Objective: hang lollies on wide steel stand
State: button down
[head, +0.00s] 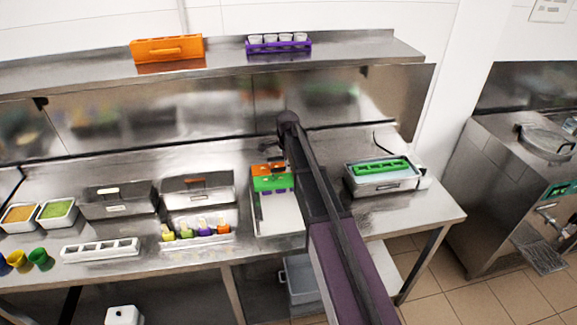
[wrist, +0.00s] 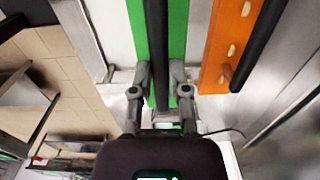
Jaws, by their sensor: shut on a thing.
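In the wrist view my gripper (wrist: 159,74) has its two fingers closed around a dark bar that runs along a green mould (wrist: 178,25). An orange mould (wrist: 222,60) with pale stick ends lies beside it, apart from the fingers. In the head view the green mould (head: 272,184) and orange mould (head: 262,168) are at the far part of a white-bottomed steel tray (head: 280,215); my arm hides the fingers. Whether the green mould is lifted, I cannot tell. Several coloured lollies or sticks (head: 203,229) stand left of the tray. I cannot identify the wide steel stand with certainty.
A steel bath (head: 385,187) holding another green mould (head: 380,167) stands on the right. Steel boxes (head: 118,203), a white holder (head: 100,250) and coloured cups (head: 40,258) are to the left. An orange mould (head: 166,48) and purple rack (head: 279,47) stand on the shelf above.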

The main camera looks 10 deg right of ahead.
jog(key=shift+f+b, duration=1.2)
jog(key=shift+f, duration=0.05)
dwell(1.2)
dwell(0.4)
jog(key=c, duration=0.5)
grip_release()
jog(key=shift+c, duration=0.2)
jog(key=shift+r, duration=0.15)
